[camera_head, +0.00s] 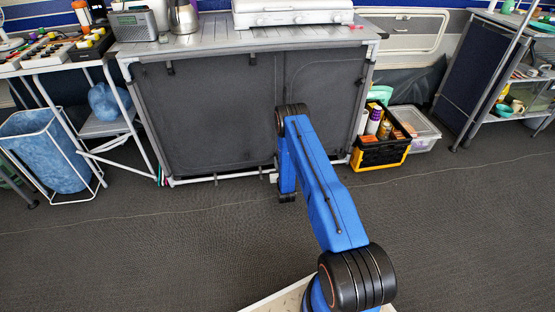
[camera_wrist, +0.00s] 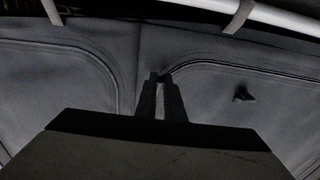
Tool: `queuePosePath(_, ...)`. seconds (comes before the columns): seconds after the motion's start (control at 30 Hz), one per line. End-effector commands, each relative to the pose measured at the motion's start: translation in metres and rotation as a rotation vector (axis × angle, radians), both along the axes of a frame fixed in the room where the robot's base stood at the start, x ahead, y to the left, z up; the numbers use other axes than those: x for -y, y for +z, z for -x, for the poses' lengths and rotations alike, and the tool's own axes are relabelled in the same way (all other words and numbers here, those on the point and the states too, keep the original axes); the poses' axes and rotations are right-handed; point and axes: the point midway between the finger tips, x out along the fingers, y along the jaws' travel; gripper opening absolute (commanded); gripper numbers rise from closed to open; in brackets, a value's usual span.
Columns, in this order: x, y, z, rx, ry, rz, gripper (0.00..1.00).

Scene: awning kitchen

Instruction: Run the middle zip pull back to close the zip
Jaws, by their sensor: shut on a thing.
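The dark grey fabric front (camera_head: 210,105) of the kitchen unit stands ahead in the head view, with curved zip lines at its middle. In the wrist view the fabric (camera_wrist: 110,35) fills the upper part, with a curved zip seam (camera_wrist: 210,64) running right from the fingertips. My gripper (camera_wrist: 161,77) is shut on the middle zip pull at the near end of this seam. The pull is mostly hidden between the dark fingers. Another small dark pull or toggle (camera_wrist: 243,95) sits on the right panel. In the head view my arm hides the gripper.
A white tube (camera_wrist: 285,18) with grey straps crosses the top of the wrist view. A black and yellow crate (camera_head: 380,152) of bottles stands right of the unit, beside a clear box (camera_head: 418,130). A blue bin (camera_head: 48,155) stands at left. The floor before the unit is clear.

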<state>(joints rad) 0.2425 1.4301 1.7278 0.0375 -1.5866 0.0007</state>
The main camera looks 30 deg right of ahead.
Motion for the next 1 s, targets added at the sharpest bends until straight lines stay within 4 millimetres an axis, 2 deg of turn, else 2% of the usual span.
queuePosePath(0.33, 0.0, -0.001, 0.0, -0.001, 0.0, 0.0, 0.0)
queuePosePath(0.43, 0.0, -0.001, 0.0, 0.0, 0.0, 0.0, 0.27)
queuePosePath(0.77, 0.0, -0.001, 0.001, 0.0, 0.0, 0.0, 0.27)
queuePosePath(0.87, -0.002, -0.001, 0.007, -0.001, 0.0, 0.0, 0.27)
queuePosePath(1.0, -0.008, -0.001, 0.026, -0.002, 0.0, -0.001, 0.27)
